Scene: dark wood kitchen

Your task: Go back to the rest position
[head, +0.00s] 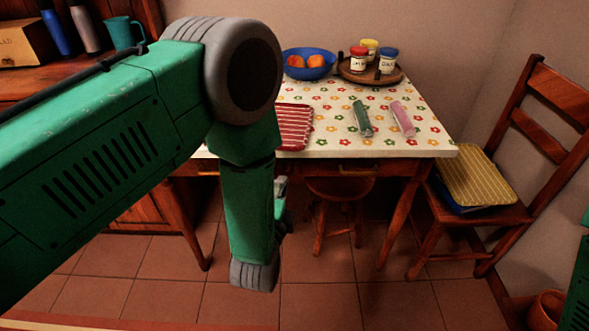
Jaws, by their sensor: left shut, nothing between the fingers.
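My left arm is green with grey joints. It comes in from the left, bends at a large grey joint and hangs down in front of the table. My left gripper (281,190) shows only as a small grey part beside the hanging link, mostly hidden behind it. It is shut and empty, apart from the table and everything on it. My right gripper is out of view; only green parts of my right arm show at the right edge.
The table (375,148) has a flowered cloth, a blue bowl (294,72) of orange fruit, a round wooden tray (348,73) with jars, a striped cloth (295,122), and a green packet (362,118) and a pink one (402,118). A stool (338,188) stands beneath. A chair (500,214) stands right.

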